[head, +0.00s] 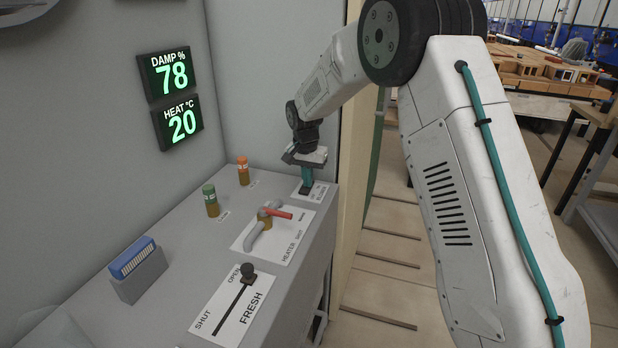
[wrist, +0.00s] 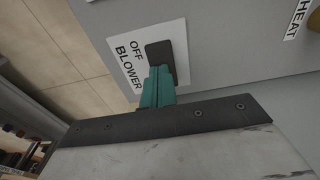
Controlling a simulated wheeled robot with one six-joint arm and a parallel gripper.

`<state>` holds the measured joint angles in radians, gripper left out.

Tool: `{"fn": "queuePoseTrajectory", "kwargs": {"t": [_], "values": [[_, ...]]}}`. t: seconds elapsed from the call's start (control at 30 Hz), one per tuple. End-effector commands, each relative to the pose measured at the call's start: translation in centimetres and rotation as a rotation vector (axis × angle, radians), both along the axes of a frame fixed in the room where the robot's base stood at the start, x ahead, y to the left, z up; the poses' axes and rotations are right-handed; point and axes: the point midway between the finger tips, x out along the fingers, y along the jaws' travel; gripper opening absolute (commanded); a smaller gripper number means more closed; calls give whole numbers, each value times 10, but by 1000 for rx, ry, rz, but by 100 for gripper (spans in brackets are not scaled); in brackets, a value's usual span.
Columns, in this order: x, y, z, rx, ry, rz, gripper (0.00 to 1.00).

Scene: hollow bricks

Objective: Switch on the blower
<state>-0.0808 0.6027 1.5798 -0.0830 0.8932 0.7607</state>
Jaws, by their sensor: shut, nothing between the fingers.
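The blower switch is a dark rocker (wrist: 160,54) on a white label plate (wrist: 127,66) that reads OFF and BLOWER in the wrist view. My gripper (wrist: 163,72) is shut and empty, its teal fingertips over the lower part of the rocker and at or very near its surface. I cannot tell for certain whether they press on it. In the head view my gripper (head: 306,186) points down at the blower plate (head: 318,191) at the panel's far right corner. The fingers hide most of the switch there.
Wall displays (head: 170,76) read damp 78 and heat 20.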

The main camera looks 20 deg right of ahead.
Motion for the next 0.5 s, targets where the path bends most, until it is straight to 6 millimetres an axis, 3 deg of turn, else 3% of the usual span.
{"fn": "queuePoseTrajectory", "kwargs": {"t": [0.27, 0.5], "values": [[0, -1, 5, 0, -2, -1, 0], [-4, 2, 47, 1, -4, -2, 0]]}}
